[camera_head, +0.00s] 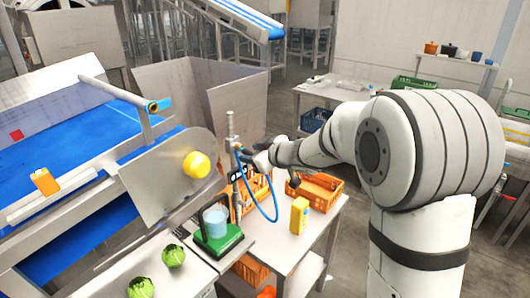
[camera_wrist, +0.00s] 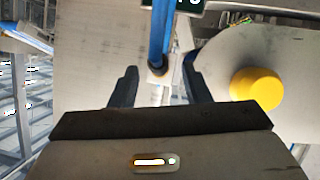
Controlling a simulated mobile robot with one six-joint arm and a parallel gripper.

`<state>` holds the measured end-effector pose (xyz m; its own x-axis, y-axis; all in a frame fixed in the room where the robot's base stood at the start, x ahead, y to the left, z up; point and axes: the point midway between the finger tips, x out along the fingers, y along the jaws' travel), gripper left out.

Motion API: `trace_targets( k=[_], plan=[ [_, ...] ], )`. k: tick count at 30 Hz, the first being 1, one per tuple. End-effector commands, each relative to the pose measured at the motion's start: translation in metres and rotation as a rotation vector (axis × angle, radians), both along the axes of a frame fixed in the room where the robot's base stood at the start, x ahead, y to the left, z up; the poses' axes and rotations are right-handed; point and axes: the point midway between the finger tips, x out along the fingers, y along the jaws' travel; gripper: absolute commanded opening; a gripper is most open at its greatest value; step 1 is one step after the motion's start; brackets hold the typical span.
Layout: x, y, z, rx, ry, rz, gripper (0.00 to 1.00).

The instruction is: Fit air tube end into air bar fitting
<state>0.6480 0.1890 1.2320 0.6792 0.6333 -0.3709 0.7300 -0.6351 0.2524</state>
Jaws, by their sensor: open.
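The blue air tube (camera_head: 273,200) hangs in a loop beside an upright metal post, the air bar (camera_head: 231,128), above the work table. In the wrist view the blue tube (camera_wrist: 160,35) comes down from the top edge to a small dark ring on a pale block, seemingly the fitting (camera_wrist: 157,70). Whether the tube is seated there I cannot tell. My gripper (camera_wrist: 158,82) is open, its dark fingers on either side of the ring and tube's lower end, with gaps showing. In the head view my gripper (camera_head: 250,154) is beside the post; its fingertips are hard to make out.
A metal plate with a yellow knob (camera_head: 196,165) stands left of the post. Green heads (camera_head: 173,256) lie at the front.

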Motion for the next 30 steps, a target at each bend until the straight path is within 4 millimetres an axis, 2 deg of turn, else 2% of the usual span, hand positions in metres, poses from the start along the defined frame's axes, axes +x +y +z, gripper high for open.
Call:
trace_targets(
  k=[6,14,30],
  plan=[
    [0.0117,0.0111,-0.0056,-0.001,-0.001,0.000,0.43],
    [0.0125,0.0122,-0.0063,-0.001,-0.002,0.000,0.43],
    [0.0120,0.0128,-0.0063,-0.001,-0.001,0.002,0.01]
  ],
)
